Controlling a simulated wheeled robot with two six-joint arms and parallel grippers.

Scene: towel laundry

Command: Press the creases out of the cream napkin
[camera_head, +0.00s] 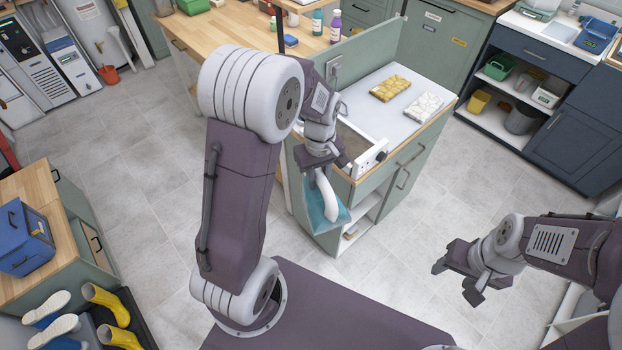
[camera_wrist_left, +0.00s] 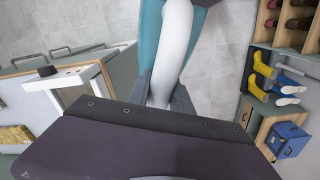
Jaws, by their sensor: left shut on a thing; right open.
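My left gripper (camera_head: 325,164) is shut on the white curved handle (camera_head: 325,197) of a teal, iron-like thing (camera_head: 318,216). It holds this beside the green counter's near end, over the floor. In the left wrist view, the white handle (camera_wrist_left: 173,45) runs between the fingers, with teal (camera_wrist_left: 148,40) beside it. A yellow patterned cloth (camera_head: 390,88) and a whitish patterned cloth (camera_head: 424,107) lie flat on the counter top. I cannot tell which, if either, is the cream napkin. My right gripper (camera_head: 456,283) is open and empty above the floor at the right.
A white-framed unit with dark knobs (camera_head: 371,160) sits at the counter's near end, close to my left gripper. A raised green panel (camera_head: 352,58) edges the counter top (camera_head: 367,108). A wooden worktop (camera_head: 235,35) stands behind. Yellow boots (camera_head: 105,302) stand at lower left.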

